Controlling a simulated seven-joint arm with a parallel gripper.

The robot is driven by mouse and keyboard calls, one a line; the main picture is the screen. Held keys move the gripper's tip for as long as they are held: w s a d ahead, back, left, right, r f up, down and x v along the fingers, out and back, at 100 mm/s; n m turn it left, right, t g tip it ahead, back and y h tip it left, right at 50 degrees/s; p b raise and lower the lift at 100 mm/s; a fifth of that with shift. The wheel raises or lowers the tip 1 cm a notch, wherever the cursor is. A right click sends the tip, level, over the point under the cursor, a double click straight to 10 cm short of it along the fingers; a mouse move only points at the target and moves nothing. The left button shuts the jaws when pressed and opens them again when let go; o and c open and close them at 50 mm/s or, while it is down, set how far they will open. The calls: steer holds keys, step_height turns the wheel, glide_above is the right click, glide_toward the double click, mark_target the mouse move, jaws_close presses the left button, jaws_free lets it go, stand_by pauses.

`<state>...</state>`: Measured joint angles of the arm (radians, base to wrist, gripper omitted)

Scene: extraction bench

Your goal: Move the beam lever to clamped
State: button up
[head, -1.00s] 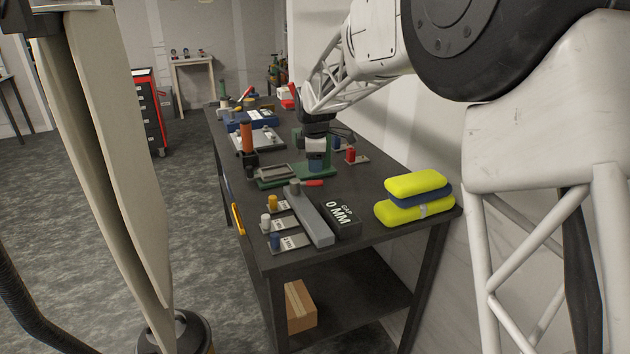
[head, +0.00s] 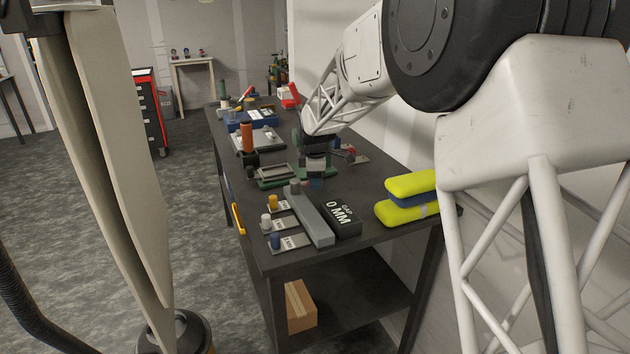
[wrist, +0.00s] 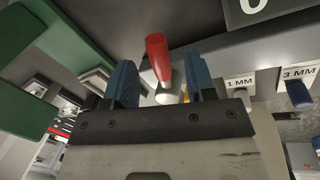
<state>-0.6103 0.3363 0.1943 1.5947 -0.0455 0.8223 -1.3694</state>
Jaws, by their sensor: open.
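The lever with a red handle (wrist: 157,55) and a pale end shows in the wrist view, in the space between my two blue fingertips. I take it for the beam lever. My gripper (wrist: 161,80) is open, with one finger on each side of the handle; whether either touches it I cannot tell. In the head view my gripper (head: 316,182) is low over the bench at the far end of the grey beam (head: 312,222). There it mostly hides the red handle. The black display (head: 341,214) beside the beam reads GAP 0 MM.
Several labelled plates with coloured knobs, one yellow (head: 273,202), lie left of the beam. A green base (head: 268,183) stands close behind. A yellow-and-blue stack (head: 408,198) sits at the right edge. An orange-topped cylinder (head: 247,137) stands farther back.

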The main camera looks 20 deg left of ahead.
steer(key=shift+w+f, duration=0.15)
steer(key=shift+f, duration=0.5)
jaws_close()
